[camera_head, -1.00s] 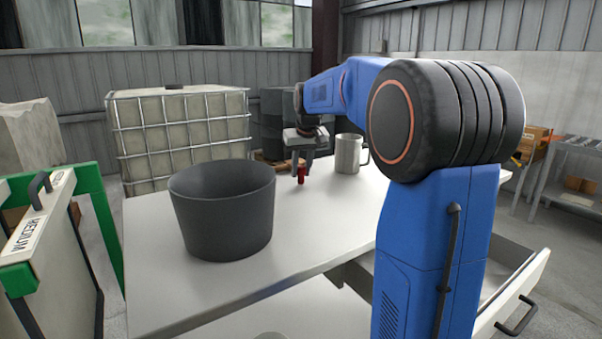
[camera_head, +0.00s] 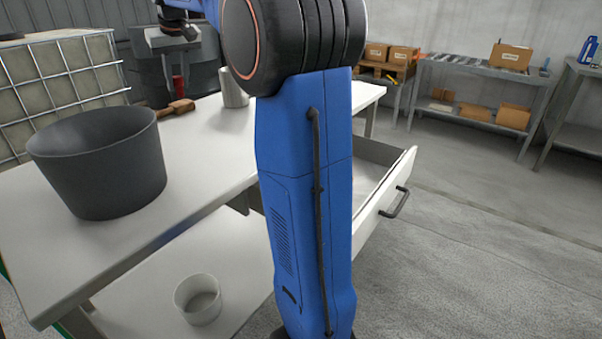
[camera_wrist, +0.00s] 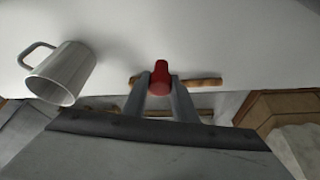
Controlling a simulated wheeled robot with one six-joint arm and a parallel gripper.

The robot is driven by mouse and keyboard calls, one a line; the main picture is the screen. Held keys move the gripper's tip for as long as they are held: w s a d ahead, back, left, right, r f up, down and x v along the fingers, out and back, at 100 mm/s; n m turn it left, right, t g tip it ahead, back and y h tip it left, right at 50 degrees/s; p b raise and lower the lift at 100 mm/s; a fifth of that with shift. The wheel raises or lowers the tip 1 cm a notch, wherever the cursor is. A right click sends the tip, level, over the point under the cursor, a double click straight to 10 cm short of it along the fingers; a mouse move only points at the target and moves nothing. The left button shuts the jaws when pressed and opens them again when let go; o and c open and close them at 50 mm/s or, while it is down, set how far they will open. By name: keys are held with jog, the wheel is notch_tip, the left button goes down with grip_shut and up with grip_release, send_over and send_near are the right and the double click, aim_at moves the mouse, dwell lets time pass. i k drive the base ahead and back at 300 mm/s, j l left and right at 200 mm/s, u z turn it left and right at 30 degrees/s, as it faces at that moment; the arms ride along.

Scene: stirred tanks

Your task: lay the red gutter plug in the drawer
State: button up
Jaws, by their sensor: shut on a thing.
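The red gutter plug (camera_wrist: 160,76) is between the two fingers of my gripper (camera_wrist: 158,92) in the wrist view. In the head view the red plug (camera_head: 179,86) shows small below my gripper (camera_head: 178,80), at the upper left, near the table's far edge. My gripper is shut on the plug and appears to hold it above the tabletop. The drawer (camera_head: 401,165) is pulled out on the right side of the table, with a dark handle on its front. My arm's blue link hides part of the drawer's inside.
A dark bucket (camera_head: 100,165) stands on the white table (camera_head: 195,150). A metal mug (camera_head: 234,92) stands near the far edge, also in the wrist view (camera_wrist: 66,72). A wooden-handled tool (camera_head: 177,108) lies near the plug. A white cup (camera_head: 198,300) sits on the lower shelf.

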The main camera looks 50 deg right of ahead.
aim_at(357, 169)
jog(key=k+j+z, duration=0.25)
jog(key=j+z, duration=0.3)
jog(key=z, duration=1.75)
jog(key=k+l, duration=0.05)
